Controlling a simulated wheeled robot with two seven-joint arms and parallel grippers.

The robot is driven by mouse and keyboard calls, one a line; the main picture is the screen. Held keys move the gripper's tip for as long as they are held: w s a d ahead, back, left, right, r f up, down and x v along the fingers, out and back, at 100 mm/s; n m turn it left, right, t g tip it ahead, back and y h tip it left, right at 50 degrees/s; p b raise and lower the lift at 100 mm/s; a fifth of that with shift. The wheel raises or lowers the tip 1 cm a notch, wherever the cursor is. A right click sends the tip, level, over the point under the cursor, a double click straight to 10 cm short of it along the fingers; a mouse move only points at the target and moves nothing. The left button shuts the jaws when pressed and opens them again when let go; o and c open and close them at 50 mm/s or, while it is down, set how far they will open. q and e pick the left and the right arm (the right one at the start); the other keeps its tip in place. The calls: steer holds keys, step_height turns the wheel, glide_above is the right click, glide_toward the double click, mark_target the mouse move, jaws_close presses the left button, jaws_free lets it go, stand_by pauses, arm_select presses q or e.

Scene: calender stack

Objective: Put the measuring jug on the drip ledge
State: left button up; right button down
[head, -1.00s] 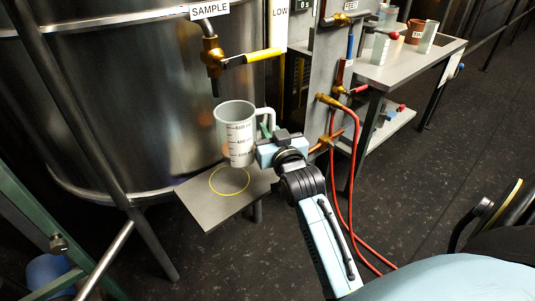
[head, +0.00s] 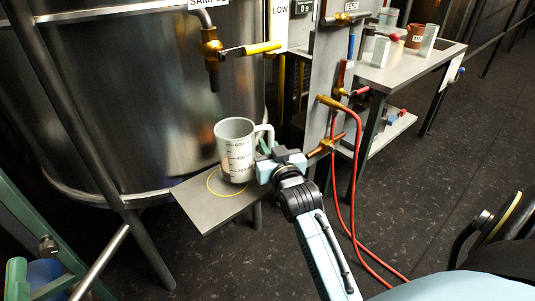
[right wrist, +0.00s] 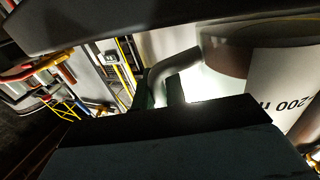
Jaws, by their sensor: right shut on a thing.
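The measuring jug (head: 235,150) is a pale, upright cup with dark graduations and a handle on its right. My right gripper (head: 266,150) is shut on the handle from the right. The drip ledge (head: 204,210) is a grey plate with a yellow ring (head: 214,192) under the sample valve. The jug's base is over the right part of the ring, on or just above the plate; I cannot tell if they touch. In the right wrist view the jug's wall (right wrist: 285,75) and handle (right wrist: 172,68) show close up, with the fingers hiding part. My left gripper is out of view.
The brass sample valve (head: 212,52) with a yellow lever hangs above the jug, in front of the steel tank (head: 120,90). Red hoses (head: 352,190) hang right of my forearm. A side table (head: 395,68) with several vessels stands at the back right.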

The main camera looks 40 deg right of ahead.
steer(key=shift+f, duration=0.55)
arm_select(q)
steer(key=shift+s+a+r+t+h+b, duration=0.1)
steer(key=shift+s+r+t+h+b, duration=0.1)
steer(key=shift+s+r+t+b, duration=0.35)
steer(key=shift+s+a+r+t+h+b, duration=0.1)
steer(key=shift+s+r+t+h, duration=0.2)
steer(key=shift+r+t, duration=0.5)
arm_select(e)
steer(key=shift+w+f, duration=0.2)
steer(key=shift+f, duration=0.05)
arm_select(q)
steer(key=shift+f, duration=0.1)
arm_select(e)
steer(key=shift+f, duration=0.15)
steer(key=c, duration=1.5)
jaws_free()
steer(key=shift+o, duration=0.2)
